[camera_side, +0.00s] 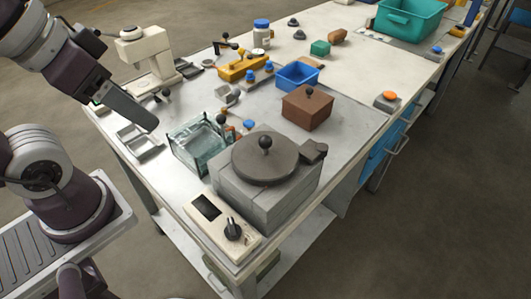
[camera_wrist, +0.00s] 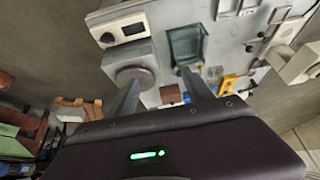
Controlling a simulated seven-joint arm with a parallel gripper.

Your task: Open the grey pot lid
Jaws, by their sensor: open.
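The grey round lid (camera_side: 262,165) lies flat on top of the grey block-shaped pot (camera_side: 240,200), closing it. A black ball knob (camera_side: 266,142) stands at its middle, and a dark bracket (camera_side: 314,151) sits at its right edge. In the wrist view the lid (camera_wrist: 134,77) and pot (camera_wrist: 120,55) show beyond the left finger, which partly overlaps them. My gripper (camera_wrist: 160,78) is open, with nothing between its fingers. It is away from the lid and not touching it.
A control box (camera_side: 222,222) with a black dial stands in front of the pot. A glass tank (camera_side: 200,146) is to its left and a brown lidded box (camera_side: 307,108) behind it. A blue bin (camera_side: 297,77) and yellow holder (camera_side: 243,68) stand farther back. The air above the lid is clear.

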